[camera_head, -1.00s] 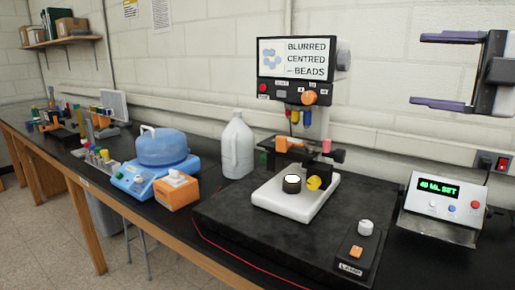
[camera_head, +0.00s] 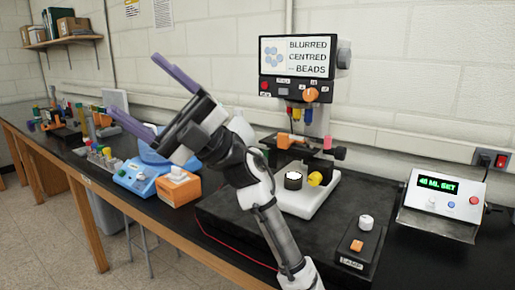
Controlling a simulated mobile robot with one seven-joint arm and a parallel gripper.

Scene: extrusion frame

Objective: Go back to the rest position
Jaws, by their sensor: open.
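My gripper (camera_head: 133,84) is in the left-centre of the head view, with its two purple fingers spread wide and pointing up and left. Nothing is between the fingers. My arm rises from the bottom centre, and the gripper appears in front of the wall and the blue-lidded device. The microscope (camera_head: 300,148) stands to the right of the gripper on a black slab (camera_head: 225,212). Its screen (camera_head: 297,57) reads "BLURRED CENTRED BEADS". My arm hides part of the slab and of the microscope's left side.
An orange box (camera_head: 178,190) and a blue device (camera_head: 135,178) stand on the bench below the gripper. A lamp control box (camera_head: 358,245) sits on the slab. A display unit (camera_head: 437,205) reading "40 ML SET" stands at the right.

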